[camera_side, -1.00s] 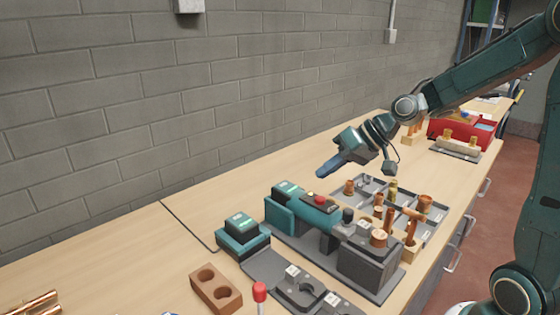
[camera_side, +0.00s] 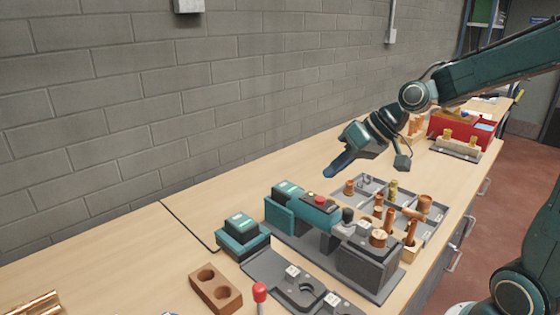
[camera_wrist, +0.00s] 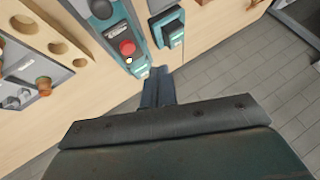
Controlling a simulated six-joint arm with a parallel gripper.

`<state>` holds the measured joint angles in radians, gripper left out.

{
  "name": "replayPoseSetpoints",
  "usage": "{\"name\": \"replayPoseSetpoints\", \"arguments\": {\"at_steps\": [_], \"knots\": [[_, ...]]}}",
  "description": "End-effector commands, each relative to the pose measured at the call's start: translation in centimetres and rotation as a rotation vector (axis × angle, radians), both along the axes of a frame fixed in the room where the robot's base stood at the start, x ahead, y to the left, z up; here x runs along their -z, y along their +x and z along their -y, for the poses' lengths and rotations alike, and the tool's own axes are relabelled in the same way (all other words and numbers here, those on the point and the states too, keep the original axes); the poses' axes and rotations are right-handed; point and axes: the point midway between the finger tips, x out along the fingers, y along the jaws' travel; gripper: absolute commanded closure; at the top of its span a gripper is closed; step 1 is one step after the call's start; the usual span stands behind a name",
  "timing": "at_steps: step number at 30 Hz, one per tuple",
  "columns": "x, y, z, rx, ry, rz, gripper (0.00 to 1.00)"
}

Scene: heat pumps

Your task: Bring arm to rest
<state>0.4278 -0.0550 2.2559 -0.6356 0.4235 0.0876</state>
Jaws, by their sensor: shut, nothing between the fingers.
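My gripper (camera_side: 332,171) hangs in the air above the bench in the side view, over and behind the teal machine (camera_side: 310,205) with the red button. Its fingers are shut with nothing between them and point down to the left. In the wrist view the shut fingers (camera_wrist: 158,86) show at the centre, and the machine's red button (camera_wrist: 127,47) lies up and to the left of them. My gripper touches nothing.
A grey compartment tray (camera_side: 373,183) with copper fittings stands right of the machine. A smaller teal unit (camera_side: 242,238), a brick-coloured block with two holes (camera_side: 215,289) and a red-tipped lever (camera_side: 259,292) are at the front. A red toolbox (camera_side: 447,126) stands farther back. The wall runs behind the bench.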

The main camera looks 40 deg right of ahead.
Motion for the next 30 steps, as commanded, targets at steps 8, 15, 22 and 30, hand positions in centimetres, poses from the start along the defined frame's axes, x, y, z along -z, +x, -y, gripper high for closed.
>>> {"name": "replayPoseSetpoints", "arguments": {"at_steps": [8, 15, 22, 30], "knots": [[-1.5, -5.4, -1.7, -0.031, -0.17, -0.032, 1.0], [-2.3, -10.4, -2.1, -0.03, -0.287, -0.055, 1.0], [-2.6, -15.2, -1.7, -0.014, -0.367, -0.072, 1.0], [-2.4, -18.6, -1.1, 0.008, -0.405, -0.085, 1.0]]}}
